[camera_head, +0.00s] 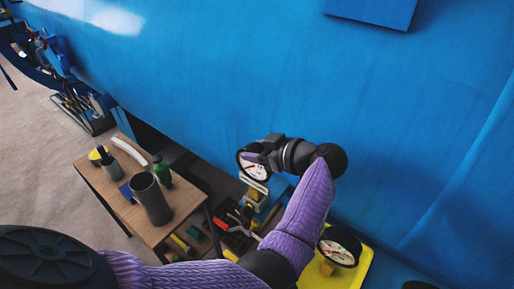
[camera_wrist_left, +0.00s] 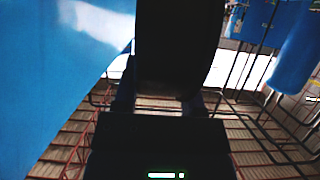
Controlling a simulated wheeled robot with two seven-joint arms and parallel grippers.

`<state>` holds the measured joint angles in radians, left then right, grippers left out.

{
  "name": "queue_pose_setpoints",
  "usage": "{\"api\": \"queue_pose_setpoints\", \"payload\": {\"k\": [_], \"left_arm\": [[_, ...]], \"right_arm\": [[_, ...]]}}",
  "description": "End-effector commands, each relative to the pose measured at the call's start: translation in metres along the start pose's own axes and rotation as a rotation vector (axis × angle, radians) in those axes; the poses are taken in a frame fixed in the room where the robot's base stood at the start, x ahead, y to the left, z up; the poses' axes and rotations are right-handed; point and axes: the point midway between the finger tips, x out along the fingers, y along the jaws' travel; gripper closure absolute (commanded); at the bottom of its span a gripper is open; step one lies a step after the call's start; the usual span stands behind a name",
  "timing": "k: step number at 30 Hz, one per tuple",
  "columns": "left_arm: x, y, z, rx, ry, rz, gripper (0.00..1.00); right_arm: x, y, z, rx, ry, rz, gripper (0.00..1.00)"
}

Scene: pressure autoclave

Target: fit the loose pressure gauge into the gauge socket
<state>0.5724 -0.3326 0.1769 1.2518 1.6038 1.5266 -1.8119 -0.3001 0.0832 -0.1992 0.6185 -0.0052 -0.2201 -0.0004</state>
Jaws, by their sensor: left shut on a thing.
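A round pressure gauge (camera_head: 253,167) with a white face and black rim is in my left gripper (camera_head: 268,153) in the head view. The gripper is shut on it, beside the large blue vessel wall (camera_head: 300,80). In the left wrist view a large dark shape (camera_wrist_left: 180,45), likely the gauge, stands in front of the dark gripper body (camera_wrist_left: 160,145). A second gauge (camera_head: 340,247) with a white face sits over a yellow surface (camera_head: 350,280) at the lower right. I cannot make out the gauge socket. My right gripper is not in view.
A small wooden table (camera_head: 185,197) at the left holds a grey cylinder (camera_head: 151,199), a green bottle (camera_head: 162,171) and other small items. Hand tools (camera_head: 235,222) lie low beside it. A blue box (camera_head: 375,8) sticks out of the wall above.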

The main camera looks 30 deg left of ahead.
Motion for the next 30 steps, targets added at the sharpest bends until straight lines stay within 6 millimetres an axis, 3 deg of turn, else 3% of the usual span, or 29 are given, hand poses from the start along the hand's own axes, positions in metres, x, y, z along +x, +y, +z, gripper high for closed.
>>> {"api": "queue_pose_setpoints", "payload": {"k": [30], "left_arm": [[0.009,0.0,0.023,0.0,0.001,0.001,1.0]], "right_arm": [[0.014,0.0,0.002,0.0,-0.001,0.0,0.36]]}}
